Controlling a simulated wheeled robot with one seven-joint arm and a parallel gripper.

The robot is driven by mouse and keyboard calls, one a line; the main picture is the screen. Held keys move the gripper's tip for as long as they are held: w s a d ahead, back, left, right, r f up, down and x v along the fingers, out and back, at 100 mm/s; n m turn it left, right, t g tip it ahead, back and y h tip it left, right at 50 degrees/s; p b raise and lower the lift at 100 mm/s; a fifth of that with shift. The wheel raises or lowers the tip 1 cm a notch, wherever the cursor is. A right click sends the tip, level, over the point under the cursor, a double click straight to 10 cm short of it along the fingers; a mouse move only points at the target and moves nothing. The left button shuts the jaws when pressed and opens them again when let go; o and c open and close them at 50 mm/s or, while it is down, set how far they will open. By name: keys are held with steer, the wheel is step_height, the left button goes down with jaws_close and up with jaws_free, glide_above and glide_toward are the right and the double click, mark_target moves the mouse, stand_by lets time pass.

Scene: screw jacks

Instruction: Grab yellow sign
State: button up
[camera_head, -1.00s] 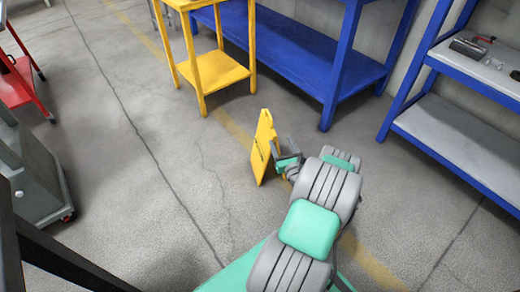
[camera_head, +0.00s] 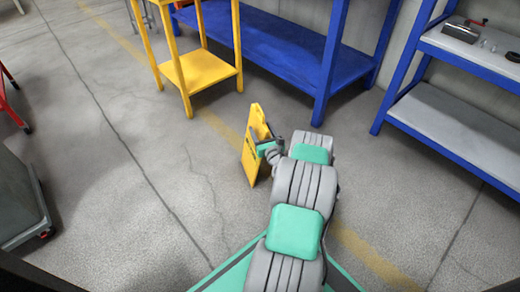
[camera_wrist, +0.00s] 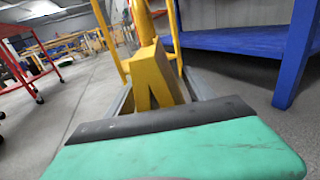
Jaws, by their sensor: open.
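The yellow sign (camera_head: 250,158) stands upright on the concrete floor, a folding A-shaped floor sign with dark marks on its face. In the head view my gripper (camera_head: 268,146) is at its right edge, partly hidden by my own wrist. In the wrist view the sign (camera_wrist: 153,72) shows edge-on, straight ahead, with its two panels spread below. My gripper (camera_wrist: 158,92) is open, with one grey finger on each side of the sign. I cannot tell whether a finger touches it.
A yellow table (camera_head: 199,70) with a low shelf stands behind the sign. A blue workbench (camera_head: 270,48) is behind it, and a blue shelf rack (camera_head: 455,125) stands at right. The floor around the sign is clear.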

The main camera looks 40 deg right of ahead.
steer(key=shift+w+d, duration=0.1)
steer(key=shift+c, duration=0.3)
jaws_close()
stand_by(0.6)
steer(key=shift+r, duration=0.2)
